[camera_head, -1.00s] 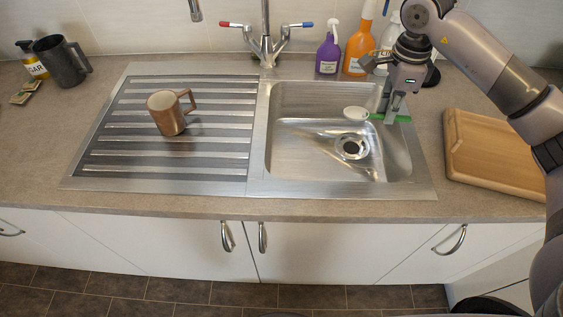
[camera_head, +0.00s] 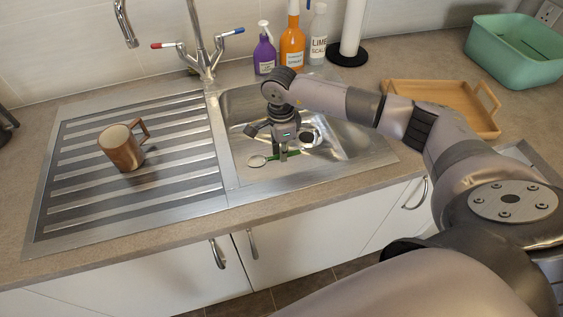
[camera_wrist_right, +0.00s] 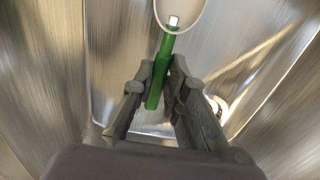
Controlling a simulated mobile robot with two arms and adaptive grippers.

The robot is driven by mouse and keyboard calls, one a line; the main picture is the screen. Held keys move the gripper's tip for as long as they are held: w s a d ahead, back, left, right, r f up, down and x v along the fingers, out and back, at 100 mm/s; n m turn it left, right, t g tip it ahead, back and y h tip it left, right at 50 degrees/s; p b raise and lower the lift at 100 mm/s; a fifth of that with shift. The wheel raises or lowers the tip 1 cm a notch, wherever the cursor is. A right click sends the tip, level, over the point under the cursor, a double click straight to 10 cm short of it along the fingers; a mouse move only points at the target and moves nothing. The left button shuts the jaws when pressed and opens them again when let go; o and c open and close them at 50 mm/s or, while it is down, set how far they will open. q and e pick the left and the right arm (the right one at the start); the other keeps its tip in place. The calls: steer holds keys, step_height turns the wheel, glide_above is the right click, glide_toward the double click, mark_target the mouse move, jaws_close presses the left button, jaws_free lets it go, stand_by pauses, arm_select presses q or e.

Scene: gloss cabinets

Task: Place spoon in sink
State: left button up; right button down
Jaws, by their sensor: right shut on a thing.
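The spoon has a pale oval bowl (camera_head: 257,161) and a green handle. My right gripper (camera_head: 281,157) is shut on the green handle and holds the spoon over the sink basin (camera_head: 240,108), towards its front left. In the right wrist view the fingers (camera_wrist_right: 158,85) close around the green handle (camera_wrist_right: 160,70), and the pale bowl points away, partly cut off by the top edge. Steel basin walls show around it. I cannot tell whether the spoon touches the basin floor. My left gripper is not in view.
A copper mug (camera_head: 120,150) stands on the ribbed drainer left of the basin. The tap (camera_head: 205,62) and several bottles, one purple (camera_head: 264,55), stand behind. A wooden tray (camera_head: 440,98) and a green tub (camera_head: 515,55) are at the right.

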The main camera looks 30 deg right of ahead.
mark_target(282, 172)
step_height(282, 172, down, 3)
step_height(282, 172, down, 4)
steer(key=shift+r+p, duration=0.25)
steer(key=shift+p, duration=0.15)
steer(key=shift+f, duration=0.3)
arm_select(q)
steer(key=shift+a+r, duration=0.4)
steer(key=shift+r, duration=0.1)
arm_select(e)
steer(key=shift+f, duration=0.15)
steer(key=c, duration=1.6)
jaws_free()
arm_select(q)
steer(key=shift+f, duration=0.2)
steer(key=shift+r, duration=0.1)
